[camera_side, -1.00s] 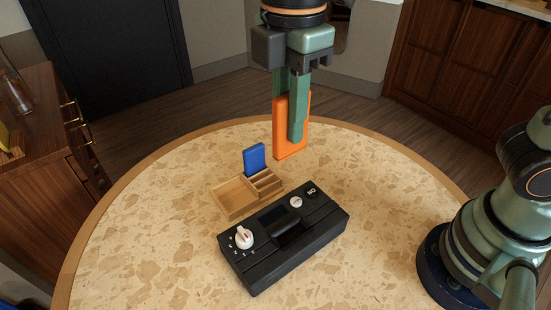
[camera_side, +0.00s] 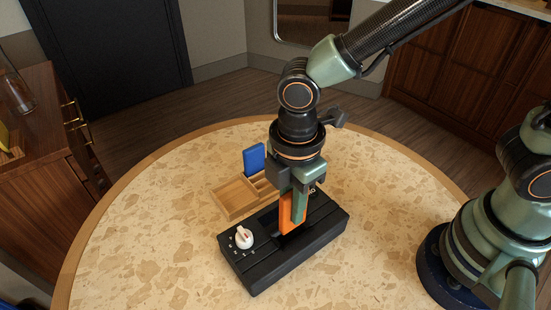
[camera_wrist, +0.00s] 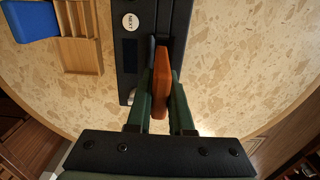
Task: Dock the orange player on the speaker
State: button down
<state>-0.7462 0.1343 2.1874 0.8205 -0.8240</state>
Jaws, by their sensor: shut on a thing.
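The orange player (camera_side: 286,214) is upright between the fingers of my gripper (camera_side: 292,206), which is shut on it. Its lower end is at the middle of the black speaker (camera_side: 262,262), by the dock. I cannot tell whether it touches the dock or is seated in it. The player (camera_wrist: 161,82) also shows edge-on between my gripper's fingers (camera_wrist: 163,95) in the wrist view, overlapping the speaker (camera_wrist: 127,75). My gripper hides part of the speaker's top and the dock.
A wooden tray (camera_side: 234,199) with compartments stands behind the speaker, with a blue block-like thing (camera_side: 254,158) upright at it. A white knob (camera_side: 243,236) rises from the speaker's left end. The round stone-patterned table (camera_side: 150,240) is clear at left and front.

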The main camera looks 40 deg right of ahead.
jog(key=shift+f, duration=1.95)
jog(key=c, duration=0.8)
grip_release()
jog(key=shift+f, duration=0.1)
notch_tip(320, 180, up, 12)
jog(key=shift+f, duration=0.15)
jog(key=shift+w+d+r, duration=0.1)
jog(key=shift+r, duration=0.15)
jog(key=w+d+r+m+t, duration=0.1)
jog(key=d+r+m+t, duration=0.1)
jog(key=d+m, duration=0.4)
jog(key=w+d+r+m+t, duration=0.1)
jog(key=d+m, duration=0.5)
jog(key=d, duration=0.3)
jog(key=w+d+r+m+t, duration=0.1)
jog(key=d+r+m+t, duration=0.1)
jog(key=d+m, duration=0.4)
jog(key=shift+w+d+r+t, duration=0.15)
jog(key=shift+w+d, duration=0.05)
jog(key=shift+d, duration=0.25)
jog(key=shift+w+d+r+t, duration=0.15)
jog(key=shift+d, duration=0.25)
